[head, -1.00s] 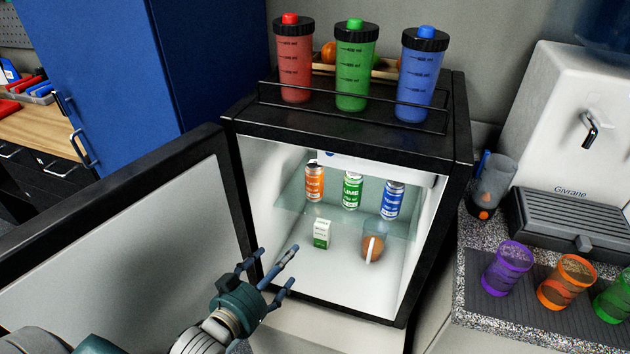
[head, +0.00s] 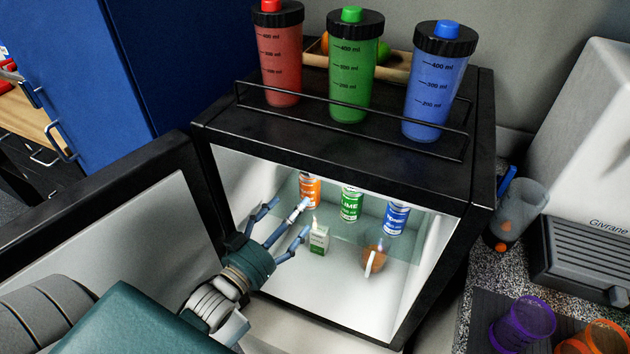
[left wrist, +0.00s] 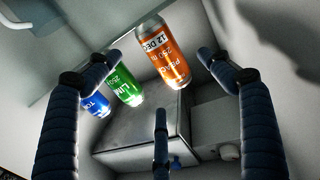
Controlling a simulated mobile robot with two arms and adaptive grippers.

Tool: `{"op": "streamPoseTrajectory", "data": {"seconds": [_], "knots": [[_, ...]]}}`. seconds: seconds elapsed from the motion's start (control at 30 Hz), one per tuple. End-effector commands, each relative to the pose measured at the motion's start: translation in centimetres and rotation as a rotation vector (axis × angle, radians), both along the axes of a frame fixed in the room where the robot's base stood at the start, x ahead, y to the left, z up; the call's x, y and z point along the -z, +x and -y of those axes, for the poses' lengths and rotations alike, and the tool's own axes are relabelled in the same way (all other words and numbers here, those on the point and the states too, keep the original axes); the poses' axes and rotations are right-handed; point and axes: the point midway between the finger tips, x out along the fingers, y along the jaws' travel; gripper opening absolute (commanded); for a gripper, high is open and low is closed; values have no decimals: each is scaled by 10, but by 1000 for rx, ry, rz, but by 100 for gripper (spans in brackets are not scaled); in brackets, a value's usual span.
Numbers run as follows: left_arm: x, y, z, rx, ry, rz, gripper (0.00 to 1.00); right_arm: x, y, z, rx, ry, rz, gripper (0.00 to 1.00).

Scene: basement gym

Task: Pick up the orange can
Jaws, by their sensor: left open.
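The orange can (head: 310,190) stands on the glass shelf inside the open mini fridge, at the left end of a row of cans. In the left wrist view the orange can (left wrist: 161,52) is ahead, between the spread fingers and beyond their tips. My left gripper (head: 284,222) is open and empty, reaching into the fridge opening in front of and below the orange can. It also shows in the left wrist view (left wrist: 160,90). In the head view a fingertip comes close to the can's lower edge; contact cannot be told. My right gripper is not in view.
A green can (head: 350,204) and a blue can (head: 396,218) stand right of the orange one. A small carton (head: 319,240) and a brown round item (head: 373,260) sit below. The open fridge door (head: 110,240) is at left. Bottles (head: 352,75) stand on top.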

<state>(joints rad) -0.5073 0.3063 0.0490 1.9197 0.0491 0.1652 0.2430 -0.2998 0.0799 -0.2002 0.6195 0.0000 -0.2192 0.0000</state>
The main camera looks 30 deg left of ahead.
Motion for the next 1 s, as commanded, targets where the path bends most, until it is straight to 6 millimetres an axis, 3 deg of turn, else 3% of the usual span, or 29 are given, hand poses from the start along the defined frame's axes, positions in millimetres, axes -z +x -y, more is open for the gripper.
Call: {"op": "streamPoseTrajectory", "data": {"seconds": [0.2,0.43,0.7,1.0], "knots": [[-2,35,4,0,1,2,80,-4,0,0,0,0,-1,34],[-4,54,5,0,1,2,80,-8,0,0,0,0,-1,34],[-4,91,9,0,-1,0,80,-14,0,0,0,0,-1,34],[-3,96,10,0,0,-1,80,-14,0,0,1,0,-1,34]]}}
